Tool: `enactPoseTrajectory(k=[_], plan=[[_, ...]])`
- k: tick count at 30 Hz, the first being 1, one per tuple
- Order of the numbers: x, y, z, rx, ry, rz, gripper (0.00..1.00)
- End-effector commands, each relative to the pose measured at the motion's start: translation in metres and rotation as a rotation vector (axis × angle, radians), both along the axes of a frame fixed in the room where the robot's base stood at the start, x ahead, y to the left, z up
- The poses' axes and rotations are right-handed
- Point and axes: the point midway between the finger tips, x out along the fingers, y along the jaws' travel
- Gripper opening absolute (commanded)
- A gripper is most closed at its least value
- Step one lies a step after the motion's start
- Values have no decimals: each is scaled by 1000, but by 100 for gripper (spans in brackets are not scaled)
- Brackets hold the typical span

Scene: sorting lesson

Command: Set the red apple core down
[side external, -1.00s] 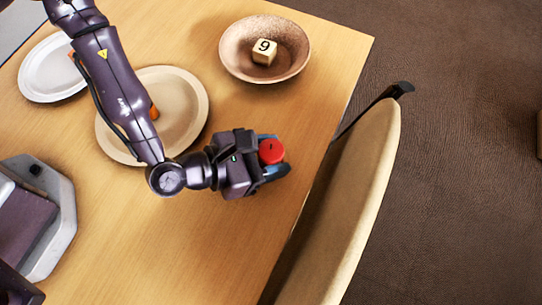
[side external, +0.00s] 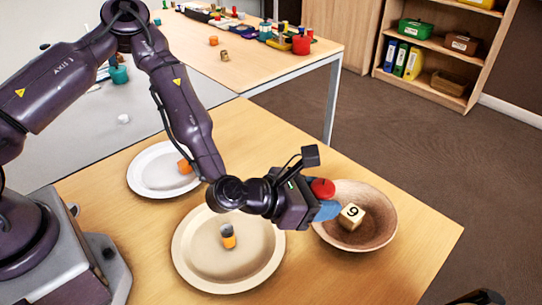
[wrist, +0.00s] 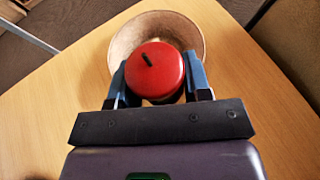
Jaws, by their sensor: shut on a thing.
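The red apple core (side external: 322,188) looks like a round red piece with a small dark stem. My gripper (wrist: 158,80) is shut on it, with a blue finger on each side in the wrist view. The red apple core (wrist: 155,68) covers part of the brown bowl (wrist: 122,42) there. In the side view the gripper holds it at the left rim of the bowl (side external: 380,235); its exact height above the bowl cannot be told. Its underside is hidden.
A beige plate (side external: 190,258) holds an orange and grey piece (side external: 228,236). A white plate (side external: 145,182) holds an orange piece (side external: 184,166). Bare tabletop (side external: 425,240) lies right of the bowl.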

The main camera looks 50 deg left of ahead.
Motion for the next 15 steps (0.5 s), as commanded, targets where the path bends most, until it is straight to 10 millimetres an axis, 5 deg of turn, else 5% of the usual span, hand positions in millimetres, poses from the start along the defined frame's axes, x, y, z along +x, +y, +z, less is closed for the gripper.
enactPoseTrajectory(k=[1,7,15], plan=[[15,30,5,2,-4,46,22],[46,134,20,5,-2,154,22],[38,257,29,4,2,211,22]])
